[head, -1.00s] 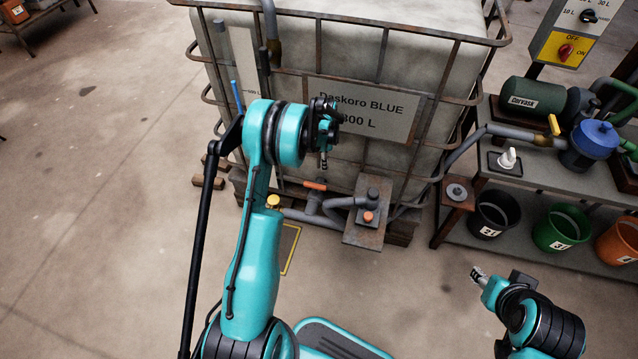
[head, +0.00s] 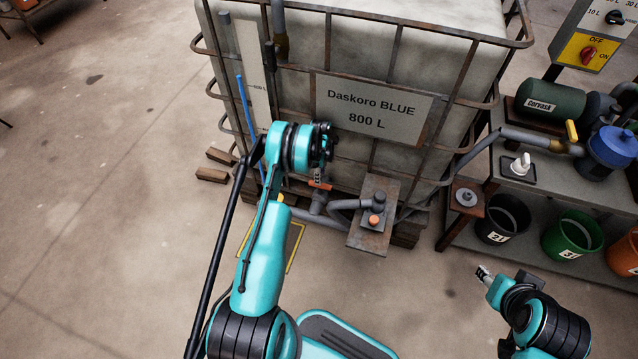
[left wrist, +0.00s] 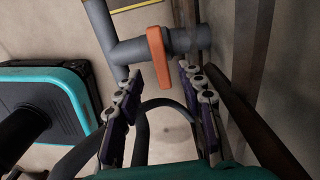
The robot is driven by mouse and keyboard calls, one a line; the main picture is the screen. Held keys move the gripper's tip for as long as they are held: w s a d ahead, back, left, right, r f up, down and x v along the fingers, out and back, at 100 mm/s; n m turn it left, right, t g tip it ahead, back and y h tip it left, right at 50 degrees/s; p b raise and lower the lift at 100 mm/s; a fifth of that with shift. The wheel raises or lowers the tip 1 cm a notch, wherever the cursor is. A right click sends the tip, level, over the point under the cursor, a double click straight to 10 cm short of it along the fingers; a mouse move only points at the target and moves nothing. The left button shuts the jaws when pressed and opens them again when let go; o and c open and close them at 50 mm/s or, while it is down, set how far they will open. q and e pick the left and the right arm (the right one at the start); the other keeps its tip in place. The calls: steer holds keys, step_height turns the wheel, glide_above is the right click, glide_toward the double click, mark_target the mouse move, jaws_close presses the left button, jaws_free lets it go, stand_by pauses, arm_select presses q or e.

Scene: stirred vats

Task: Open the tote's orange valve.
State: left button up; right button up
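The tote (head: 460,55) is a large pale tank in a rusty cage, labelled "Daskoro BLUE 800 L". Its orange valve (head: 321,186) shows at the bottom front as a small bar on a grey pipe, partly hidden by my left gripper (head: 318,176). In the left wrist view the orange handle (left wrist: 157,50) lies across the grey pipe. My left gripper (left wrist: 160,76) is open, its two fingers apart, with the handle beyond the gap between the fingertips; contact cannot be told. My right gripper (head: 482,272) hangs over clear floor at the right, away from the tote; its fingers are too small to read.
A rusty box with an orange button (head: 374,220) stands right of the valve. A bench at the right carries a green tank (head: 549,103), a yellow-handled valve (head: 572,131) and a blue-lidded vessel (head: 616,146). Buckets stand below. A blue rod (head: 245,105) rises at the left.

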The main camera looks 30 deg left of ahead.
mark_target(320, 188)
arm_select(q)
steer(key=shift+f+b, duration=0.3)
steer(key=shift+f, duration=0.1)
step_height(320, 188, down, 7)
steer(key=shift+r+b, duration=0.15)
steer(key=shift+b, duration=1.1)
jaws_close()
